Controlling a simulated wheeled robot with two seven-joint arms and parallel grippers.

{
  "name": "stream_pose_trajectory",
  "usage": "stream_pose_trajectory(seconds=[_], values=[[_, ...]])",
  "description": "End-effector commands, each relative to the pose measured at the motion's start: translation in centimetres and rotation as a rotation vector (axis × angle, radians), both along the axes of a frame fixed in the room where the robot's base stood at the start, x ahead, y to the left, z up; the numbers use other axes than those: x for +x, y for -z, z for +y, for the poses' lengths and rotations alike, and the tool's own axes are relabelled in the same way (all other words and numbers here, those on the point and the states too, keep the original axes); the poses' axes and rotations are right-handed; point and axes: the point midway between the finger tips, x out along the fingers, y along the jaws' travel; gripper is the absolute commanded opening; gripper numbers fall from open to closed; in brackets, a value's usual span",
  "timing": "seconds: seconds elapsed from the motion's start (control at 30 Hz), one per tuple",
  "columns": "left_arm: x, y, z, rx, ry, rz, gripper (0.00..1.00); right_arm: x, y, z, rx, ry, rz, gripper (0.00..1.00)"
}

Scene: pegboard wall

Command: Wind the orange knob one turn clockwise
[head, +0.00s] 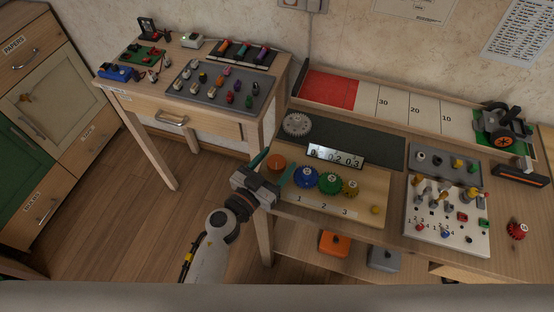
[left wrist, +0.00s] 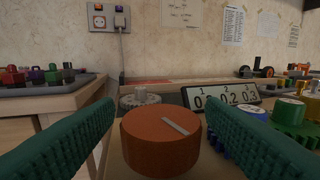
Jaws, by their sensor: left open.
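The orange knob (head: 276,162) sits at the left end of a wooden board on the right-hand table. In the left wrist view the orange knob (left wrist: 160,140) is a wide round cylinder with a pale grey mark on its top, pointing up-left to down-right. My left gripper (head: 273,171) is open, with its green fingers to either side of the knob. In the left wrist view a gap shows between the knob and the right finger; the left finger is also apart from it. My right gripper is not seen.
Blue (head: 306,177), green (head: 330,183) and yellow (head: 350,188) gears stand right of the knob. A number display (head: 336,157) stands behind them. A pegboard of small parts (head: 447,216) lies further right.

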Motion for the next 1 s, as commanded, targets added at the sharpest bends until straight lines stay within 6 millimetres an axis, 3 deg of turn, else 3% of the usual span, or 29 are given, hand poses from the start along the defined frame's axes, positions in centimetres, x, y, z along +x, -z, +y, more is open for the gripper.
stream_pose_trajectory(seconds=[0.4, 0.67, 1.0], values=[[0.75, -0.01, -0.56, 0.001, 0.001, -0.001, 0.65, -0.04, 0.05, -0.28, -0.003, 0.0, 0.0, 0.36], [0.72, -0.01, -0.54, 0.001, 0.001, -0.001, 0.22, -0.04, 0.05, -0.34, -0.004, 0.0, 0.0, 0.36], [0.74, -0.16, -0.46, 0.003, 0.049, 0.001, 0.2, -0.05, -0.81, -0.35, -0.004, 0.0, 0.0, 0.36]])
